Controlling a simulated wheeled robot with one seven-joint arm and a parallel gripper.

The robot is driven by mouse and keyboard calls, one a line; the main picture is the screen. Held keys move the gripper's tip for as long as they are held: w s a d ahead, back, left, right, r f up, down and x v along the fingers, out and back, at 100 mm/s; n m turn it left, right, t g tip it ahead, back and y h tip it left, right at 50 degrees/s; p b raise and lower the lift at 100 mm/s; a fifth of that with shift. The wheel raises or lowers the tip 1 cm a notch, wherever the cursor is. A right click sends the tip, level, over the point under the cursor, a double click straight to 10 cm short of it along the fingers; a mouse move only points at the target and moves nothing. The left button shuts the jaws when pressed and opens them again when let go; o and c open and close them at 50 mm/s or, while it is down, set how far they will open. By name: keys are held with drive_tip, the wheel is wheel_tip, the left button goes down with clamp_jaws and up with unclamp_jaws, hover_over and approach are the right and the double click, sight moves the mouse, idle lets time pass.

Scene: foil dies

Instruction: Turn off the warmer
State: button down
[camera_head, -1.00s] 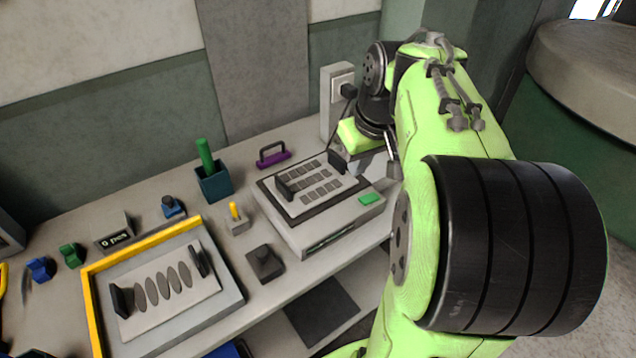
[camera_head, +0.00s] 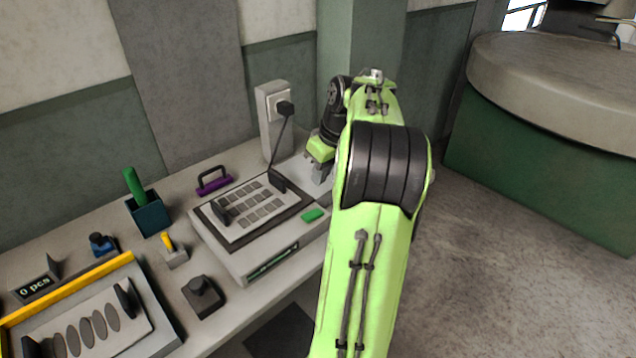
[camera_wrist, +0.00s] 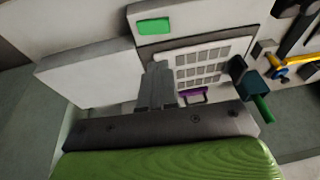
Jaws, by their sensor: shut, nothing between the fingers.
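The warmer (camera_head: 236,259) is a pale grey box on the bench, with a dark-framed plate of small grey squares and two black clamps on top. A green switch (camera_head: 312,215) sits at its front right corner; it also shows in the wrist view (camera_wrist: 153,26). I cannot tell whether it is lit. My gripper (camera_head: 320,172) is at the warmer's back right, beyond the switch. In the wrist view my gripper (camera_wrist: 157,75) is shut and empty, its fingers overlapping the warmer's edge beside the plate. I cannot tell whether they touch it.
A socket post (camera_head: 273,128) with a black plug and cord stands behind the warmer. Open floor lies right.

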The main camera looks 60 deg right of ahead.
sight(307, 216)
drive_tip(key=b+x, duration=0.1)
drive_tip(key=x, duration=0.2)
drive_tip(key=b+x, duration=0.1)
drive_tip(key=x, duration=0.3)
drive_tip(key=s+b+x, duration=0.1)
drive_tip(key=b+x, duration=0.1)
drive_tip(key=x, duration=0.1)
drive_tip(key=shift+w+a+f, duration=0.15)
drive_tip(key=shift+a+f, duration=0.2)
drive_tip(key=shift+f, duration=0.05)
drive_tip(key=b, duration=0.1)
drive_tip(key=f+h+b, duration=0.1)
drive_tip(key=b, duration=0.1)
drive_tip(key=shift+w+a+f, duration=0.1)
drive_tip(key=shift+a+f, duration=0.1)
drive_tip(key=shift+a, duration=0.15)
drive_tip(key=shift+a+r, duration=0.1)
drive_tip(key=shift+r, duration=0.1)
drive_tip(key=shift+s+d+r+p, duration=0.15)
drive_tip(key=shift+s+d+p, duration=0.1)
drive_tip(key=shift+d+p, duration=0.55)
